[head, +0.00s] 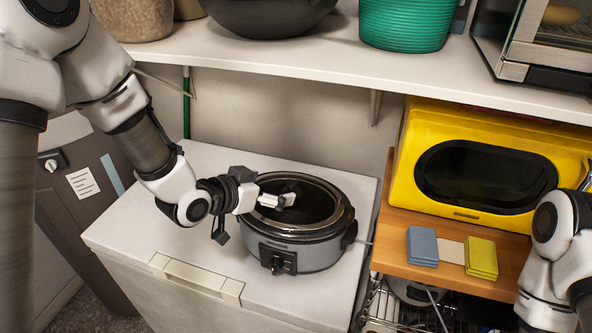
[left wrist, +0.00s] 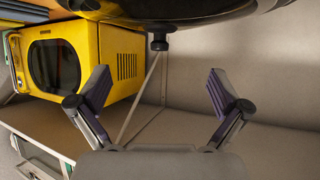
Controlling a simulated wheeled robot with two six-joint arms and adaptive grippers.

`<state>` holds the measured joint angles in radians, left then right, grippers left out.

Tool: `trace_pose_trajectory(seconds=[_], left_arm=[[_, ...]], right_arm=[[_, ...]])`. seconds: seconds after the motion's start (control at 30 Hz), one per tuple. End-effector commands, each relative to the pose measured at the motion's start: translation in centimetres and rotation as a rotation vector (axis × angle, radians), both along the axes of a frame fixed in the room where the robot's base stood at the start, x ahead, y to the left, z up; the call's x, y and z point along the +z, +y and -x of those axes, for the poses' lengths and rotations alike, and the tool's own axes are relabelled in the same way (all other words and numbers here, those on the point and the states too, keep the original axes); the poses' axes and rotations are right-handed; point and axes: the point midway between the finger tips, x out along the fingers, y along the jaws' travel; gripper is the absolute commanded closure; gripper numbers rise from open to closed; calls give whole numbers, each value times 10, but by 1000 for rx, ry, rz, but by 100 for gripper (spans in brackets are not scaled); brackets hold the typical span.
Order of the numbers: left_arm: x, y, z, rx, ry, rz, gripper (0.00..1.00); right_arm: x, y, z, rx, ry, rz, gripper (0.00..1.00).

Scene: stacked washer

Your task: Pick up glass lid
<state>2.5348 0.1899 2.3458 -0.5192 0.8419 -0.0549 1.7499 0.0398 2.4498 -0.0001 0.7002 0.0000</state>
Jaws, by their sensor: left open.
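The glass lid (head: 319,206) lies on a grey and black slow cooker (head: 318,257) on a white chest-like top. Its dark glass and pale rim show in the head view. My left gripper (head: 284,200) is open and empty over the left and middle part of the lid, and it hides part of it. In the left wrist view, the open fingers (left wrist: 158,98) stand apart. A dark rounded edge (left wrist: 200,10) with a small black knob (left wrist: 158,42) shows beyond them, at the top middle. My right gripper is out of view.
A yellow microwave (head: 400,170) stands on a wooden surface to the right, with blue (head: 422,246) and yellow (head: 481,257) sponge-like blocks before it. A white shelf (head: 320,55) with baskets, a dark bowl and a toaster oven runs above. The white top (head: 215,160) is otherwise clear.

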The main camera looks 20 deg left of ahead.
Motion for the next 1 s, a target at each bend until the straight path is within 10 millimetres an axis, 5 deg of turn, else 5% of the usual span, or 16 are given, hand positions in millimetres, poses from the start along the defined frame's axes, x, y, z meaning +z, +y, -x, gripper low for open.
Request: trace_pose_trajectory(seconds=[0.43, 0.67, 0.97, 1.0], left_arm=[[-37, -22, -51, -2, 5, -2, 0], [-42, -23, -55, 0, 5, 0, 0], [-43, -23, -54, 1, 6, -1, 99], [-43, -23, -54, 0, 7, -1, 100]], right_arm=[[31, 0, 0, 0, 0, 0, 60], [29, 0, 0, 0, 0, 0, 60], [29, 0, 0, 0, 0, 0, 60], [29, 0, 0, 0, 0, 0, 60]])
